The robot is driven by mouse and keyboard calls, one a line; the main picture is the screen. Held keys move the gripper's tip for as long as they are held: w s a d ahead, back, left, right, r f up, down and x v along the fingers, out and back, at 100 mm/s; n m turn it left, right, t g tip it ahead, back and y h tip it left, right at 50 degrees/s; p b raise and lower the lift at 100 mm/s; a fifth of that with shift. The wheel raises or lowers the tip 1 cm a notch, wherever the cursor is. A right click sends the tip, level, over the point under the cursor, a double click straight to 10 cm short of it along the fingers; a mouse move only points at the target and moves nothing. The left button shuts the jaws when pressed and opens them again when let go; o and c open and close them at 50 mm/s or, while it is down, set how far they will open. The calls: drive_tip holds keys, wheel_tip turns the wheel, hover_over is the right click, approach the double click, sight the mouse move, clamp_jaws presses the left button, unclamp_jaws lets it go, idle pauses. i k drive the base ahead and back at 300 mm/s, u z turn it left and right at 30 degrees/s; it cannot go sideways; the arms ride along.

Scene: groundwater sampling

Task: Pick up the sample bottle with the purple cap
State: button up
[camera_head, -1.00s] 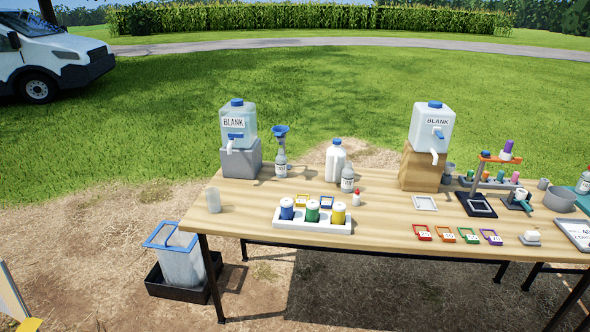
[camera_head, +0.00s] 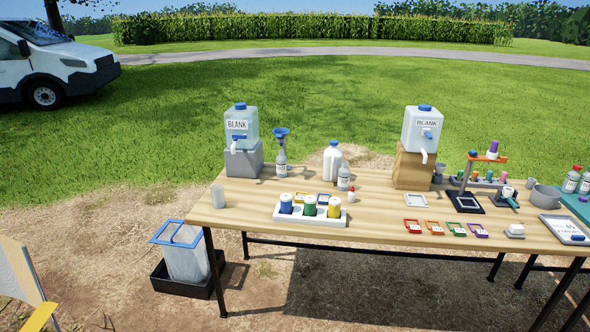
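A small purple-topped item (camera_head: 493,147) with a white lower part sits at the top of an orange-armed stand (camera_head: 470,180) at the right of the table. It is too small to tell whether it is a bottle with a purple cap. Behind the stand, a low rack (camera_head: 483,184) holds several small items with coloured tops, partly hidden by the stand; none there is clearly purple. A purple-framed square (camera_head: 478,231) lies flat near the table's front edge. My gripper is not in view.
The wooden table (camera_head: 380,223) holds two BLANK jugs (camera_head: 241,127), a white tray (camera_head: 310,219) with coloured-label bottles, and a grey bowl (camera_head: 546,196). A teal surface (camera_head: 578,207) with bottles is at the right. A bin (camera_head: 187,256) stands left of the table; grass lies beyond.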

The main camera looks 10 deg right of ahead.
sight(281, 171)
drive_tip(key=u, duration=0.15)
drive_tip(key=i, duration=0.85)
drive_tip(key=z, duration=0.4)
drive_tip(key=k, duration=0.15)
drive_tip(key=z, duration=0.75)
